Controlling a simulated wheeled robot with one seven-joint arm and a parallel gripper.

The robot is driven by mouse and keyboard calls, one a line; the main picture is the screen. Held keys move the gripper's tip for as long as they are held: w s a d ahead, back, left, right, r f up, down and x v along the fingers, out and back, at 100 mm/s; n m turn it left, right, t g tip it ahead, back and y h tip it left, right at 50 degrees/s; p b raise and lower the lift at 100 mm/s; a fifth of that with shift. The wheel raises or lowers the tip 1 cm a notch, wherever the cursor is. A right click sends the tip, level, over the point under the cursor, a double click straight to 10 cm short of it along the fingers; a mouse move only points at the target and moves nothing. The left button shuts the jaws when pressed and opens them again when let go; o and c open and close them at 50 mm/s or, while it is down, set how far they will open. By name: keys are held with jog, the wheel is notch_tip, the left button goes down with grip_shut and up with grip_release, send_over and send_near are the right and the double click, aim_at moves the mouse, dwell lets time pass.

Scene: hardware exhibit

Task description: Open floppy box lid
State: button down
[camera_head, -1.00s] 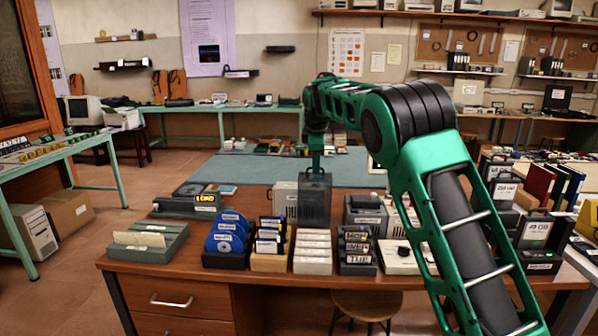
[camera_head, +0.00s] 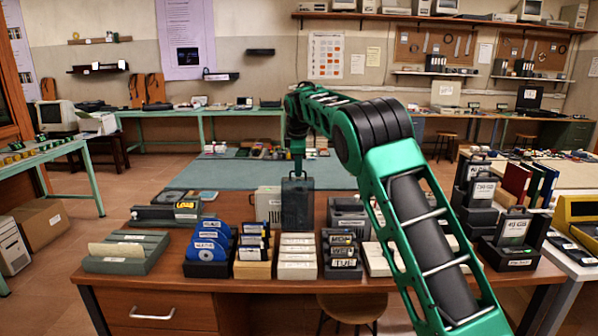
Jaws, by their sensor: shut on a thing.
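My gripper (camera_head: 297,172) is small in view and points down onto the top of a dark, see-through box-like cover (camera_head: 297,203), which looks like the floppy box lid. It is shut on the top edge of this cover. The cover stands upright behind a row of white disks or cartridges (camera_head: 296,256) on the wooden desk. Whether the cover is hinged to a box is hidden by the row in front. The fingertips are too small to make out well.
On the desk stand blue disks (camera_head: 209,245), a tan box of black disks (camera_head: 253,262), a grey labelled holder (camera_head: 341,262) and a grey-green tray (camera_head: 126,258). A beige unit (camera_head: 268,207) is close left of the cover. Clutter is tight around it.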

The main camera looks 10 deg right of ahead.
jog(key=c, duration=1.9)
grip_release()
jog(key=shift+d+r, duration=0.2)
jog(key=shift+r, duration=0.35)
jog(key=shift+a+f, duration=0.15)
jog(key=shift+f, duration=0.05)
jog(key=v, duration=1)
jog(key=shift+s+r, duration=0.1)
jog(key=shift+r, duration=0.2)
jog(key=s+d+f+m+g, duration=0.1)
jog(key=s+d+m, duration=0.4)
jog(key=s+d, duration=0.55)
jog(key=s+d+f+m+g, duration=0.15)
jog(key=s+d+m, duration=0.5)
jog(key=s, duration=0.75)
jog(key=s+f+m, duration=0.3)
jog(key=s+f, duration=0.2)
jog(key=s, duration=0.7)
jog(key=s+f+m+g+y, duration=0.1)
jog(key=s+f+m, duration=0.2)
jog(key=s, duration=0.9)
jog(key=s+f+m+g, duration=0.1)
jog(key=s+f+m, duration=0.3)
jog(key=s+f, duration=0.4)
jog(key=shift+s+d+f, duration=0.15)
jog(key=shift+s+d, duration=0.05)
jog(key=shift+s, duration=1.1)
jog(key=shift+s+d+f, duration=0.1)
jog(key=shift+s+d, duration=0.1)
jog(key=shift+s, duration=1.15)
